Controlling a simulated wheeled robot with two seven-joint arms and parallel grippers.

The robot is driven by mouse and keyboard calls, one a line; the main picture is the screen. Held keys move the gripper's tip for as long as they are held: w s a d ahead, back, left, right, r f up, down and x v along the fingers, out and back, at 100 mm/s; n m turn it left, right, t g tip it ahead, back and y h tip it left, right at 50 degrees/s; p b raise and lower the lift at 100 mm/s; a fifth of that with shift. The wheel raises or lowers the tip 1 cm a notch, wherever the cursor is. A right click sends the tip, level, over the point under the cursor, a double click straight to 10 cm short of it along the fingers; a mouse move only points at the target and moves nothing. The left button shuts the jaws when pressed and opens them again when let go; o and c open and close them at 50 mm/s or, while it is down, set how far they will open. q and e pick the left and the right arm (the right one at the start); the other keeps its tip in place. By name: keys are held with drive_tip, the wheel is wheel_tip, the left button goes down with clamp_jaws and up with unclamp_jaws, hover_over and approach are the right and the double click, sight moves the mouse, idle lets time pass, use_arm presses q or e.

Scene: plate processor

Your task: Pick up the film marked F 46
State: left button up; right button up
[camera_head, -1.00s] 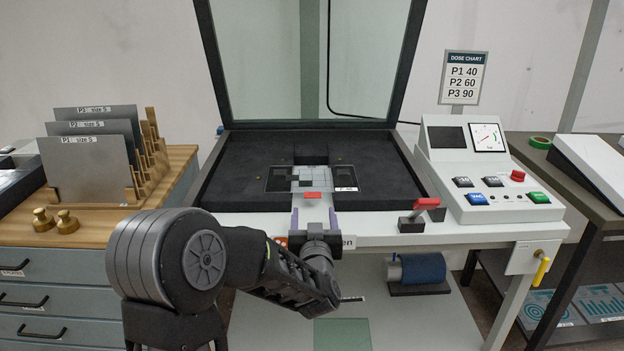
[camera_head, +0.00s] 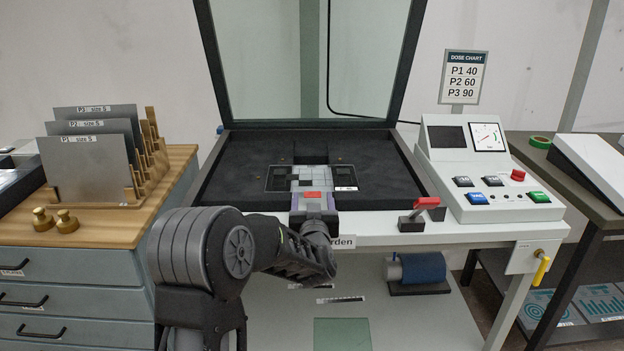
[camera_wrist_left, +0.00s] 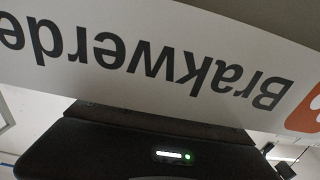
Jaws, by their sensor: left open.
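The film (camera_head: 308,172), a dark and pale grey patterned sheet, lies flat on the black bed (camera_head: 235,180) of the open plate unit. A small white label (camera_head: 345,189) sits at its front right; its print is too small to read surely. A red tab (camera_head: 313,195) is at the film's front edge. My left gripper (camera_head: 314,205) is open at the bed's front rim, its fingers either side of the tab. I cannot tell whether they touch it. My right gripper is not seen.
The glass lid (camera_head: 262,65) stands raised behind the bed. A red-handled lever (camera_head: 425,205) and a control console (camera_head: 485,170) are to the right. A rack of metal plates (camera_head: 85,170) stands on the left cabinet.

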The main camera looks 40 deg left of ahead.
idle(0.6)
use_arm(q)
drive_tip(key=c, duration=1.4)
